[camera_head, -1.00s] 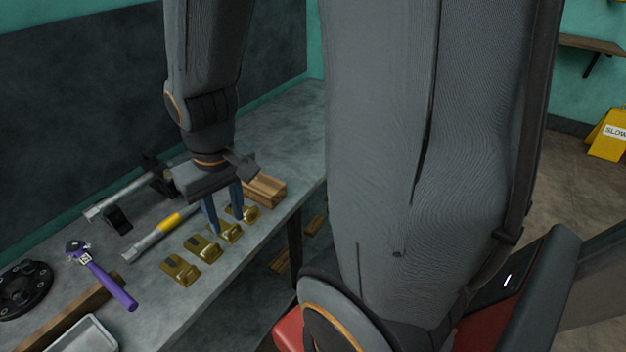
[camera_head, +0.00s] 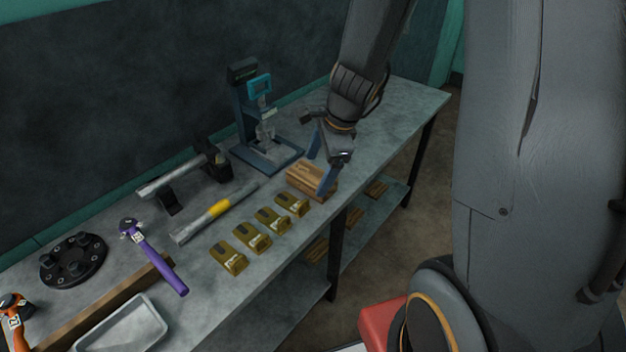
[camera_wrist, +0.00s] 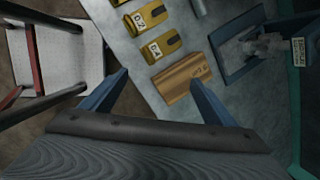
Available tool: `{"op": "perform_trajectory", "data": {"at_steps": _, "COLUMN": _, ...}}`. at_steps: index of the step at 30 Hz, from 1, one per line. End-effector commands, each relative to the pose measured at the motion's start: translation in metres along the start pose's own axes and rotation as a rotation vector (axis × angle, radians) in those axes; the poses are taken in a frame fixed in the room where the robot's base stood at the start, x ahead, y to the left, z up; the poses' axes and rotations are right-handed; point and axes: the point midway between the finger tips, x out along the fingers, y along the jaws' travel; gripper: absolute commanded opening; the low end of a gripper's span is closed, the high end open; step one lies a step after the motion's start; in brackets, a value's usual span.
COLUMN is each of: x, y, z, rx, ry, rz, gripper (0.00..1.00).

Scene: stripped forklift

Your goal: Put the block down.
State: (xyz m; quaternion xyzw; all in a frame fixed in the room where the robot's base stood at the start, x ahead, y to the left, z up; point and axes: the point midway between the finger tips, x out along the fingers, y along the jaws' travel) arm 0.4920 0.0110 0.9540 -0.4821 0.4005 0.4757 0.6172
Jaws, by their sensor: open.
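A wooden block (camera_head: 308,180) lies on the grey workbench, at the right end of a row of brass pieces. It also shows in the wrist view (camera_wrist: 182,78). My gripper (camera_head: 319,176) is open and empty, its blue fingers spread above and around the right end of the wooden block. In the wrist view my gripper (camera_wrist: 158,77) has its right finger overlapping the block's right side and its left finger out past the bench edge. I cannot tell whether a finger touches the block. Several brass pieces (camera_head: 252,237) with number labels lie flat along the front edge.
Behind the block stands a blue press-like stand (camera_head: 266,150). A grey bar with a yellow band (camera_head: 219,208), a purple hammer (camera_head: 160,262), a black flange (camera_head: 74,260) and a metal tray (camera_head: 122,326) occupy the left. The bench (camera_head: 398,103) is clear toward its far right end.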

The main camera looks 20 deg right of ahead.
Motion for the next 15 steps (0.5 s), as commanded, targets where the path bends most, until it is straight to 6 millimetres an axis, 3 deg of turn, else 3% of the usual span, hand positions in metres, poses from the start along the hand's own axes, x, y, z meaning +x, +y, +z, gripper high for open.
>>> {"op": "perform_trajectory", "data": {"at_steps": 3, "x": 0.021, "y": -0.027, "z": -0.013, "rx": 0.412, "ry": -0.026, "rz": -0.035, "gripper": 0.80}}
{"op": "perform_trajectory", "data": {"at_steps": 6, "x": 0.033, "y": -0.043, "z": -0.022, "rx": 0.666, "ry": -0.043, "rz": -0.058, "gripper": 0.80}}
{"op": "perform_trajectory", "data": {"at_steps": 10, "x": 0.042, "y": -0.055, "z": -0.029, "rx": 0.857, "ry": -0.058, "rz": -0.073, "gripper": 0.80}}
{"op": "perform_trajectory", "data": {"at_steps": 15, "x": 0.057, "y": -0.059, "z": -0.031, "rx": 0.919, "ry": -0.062, "rz": -0.077, "gripper": 0.80}}
